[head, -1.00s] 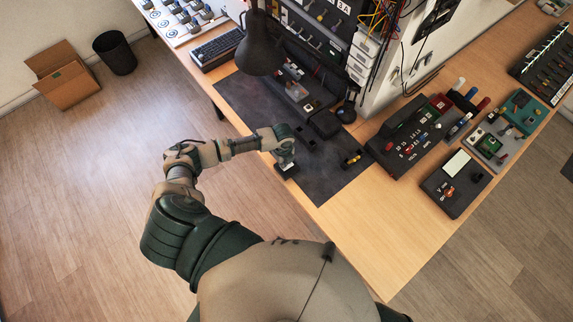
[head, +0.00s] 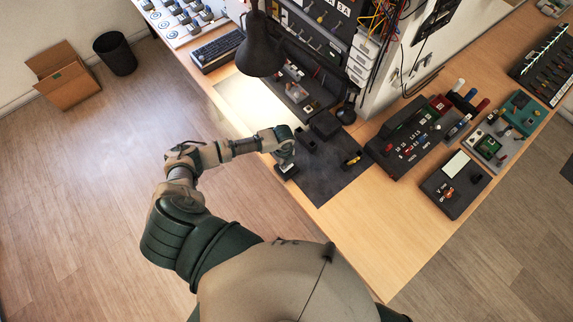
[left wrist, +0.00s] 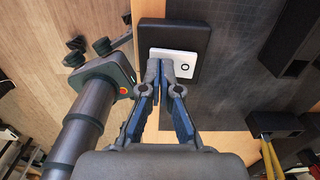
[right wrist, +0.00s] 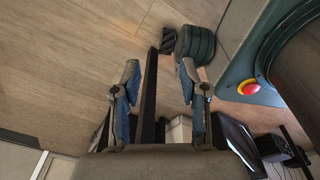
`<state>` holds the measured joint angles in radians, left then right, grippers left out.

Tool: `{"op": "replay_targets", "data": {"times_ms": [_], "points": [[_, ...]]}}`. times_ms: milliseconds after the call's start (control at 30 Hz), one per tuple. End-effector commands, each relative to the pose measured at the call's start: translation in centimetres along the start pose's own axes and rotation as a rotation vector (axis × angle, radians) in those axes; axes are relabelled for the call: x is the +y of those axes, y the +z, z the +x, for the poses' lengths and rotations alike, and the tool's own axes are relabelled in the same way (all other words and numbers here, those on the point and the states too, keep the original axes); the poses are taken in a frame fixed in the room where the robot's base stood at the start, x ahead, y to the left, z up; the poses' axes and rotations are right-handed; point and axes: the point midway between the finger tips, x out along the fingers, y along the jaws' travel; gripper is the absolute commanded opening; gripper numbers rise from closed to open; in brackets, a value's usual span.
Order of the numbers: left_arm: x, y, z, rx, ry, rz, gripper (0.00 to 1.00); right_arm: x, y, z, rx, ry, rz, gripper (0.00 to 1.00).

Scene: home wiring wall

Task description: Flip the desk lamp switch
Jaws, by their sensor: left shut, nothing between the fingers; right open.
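The desk lamp (head: 259,48) is black and hangs over the back left of the dark mat (head: 325,185). The switch is a white rocker plate (left wrist: 188,66) marked with a small ring, on a black box (left wrist: 195,38) at the mat's front edge. My left gripper (left wrist: 161,66) is shut and empty, its fingertips at the left part of the white plate; contact is hard to tell. In the head view the left gripper (head: 287,160) partly hides the switch box. My right gripper (right wrist: 157,75) is open and empty, away from the desk.
A keyboard (head: 217,51) lies at the back left. A black tool panel (head: 408,135), a small meter-like box (head: 455,184) and a teal-and-grey board stand on the right. A yellow-handled tool (head: 352,159) lies on the mat. The wooden desk front (head: 380,240) is clear.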

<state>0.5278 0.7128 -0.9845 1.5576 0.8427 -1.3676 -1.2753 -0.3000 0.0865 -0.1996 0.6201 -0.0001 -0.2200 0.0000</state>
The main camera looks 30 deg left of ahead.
Motion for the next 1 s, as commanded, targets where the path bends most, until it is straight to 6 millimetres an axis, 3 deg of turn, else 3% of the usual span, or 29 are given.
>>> {"op": "replay_targets", "data": {"times_ms": [433, 700, 1000], "points": [[0.0, -0.1, -4.2, -0.001, 0.0, 0.0, 0.0, -0.9, -0.8, -4.4, 0.005, -0.011, 0.005, 0.43], [0.0, 0.1, -6.0, -0.001, 0.0, 0.001, 0.0, -0.7, -0.8, -5.2, 0.005, -0.009, 0.004, 0.43], [0.0, 0.0, -6.0, 0.0, 0.0, 0.0, 0.0, -0.3, -0.7, -5.1, 0.004, -0.005, 0.002, 0.43]]}}
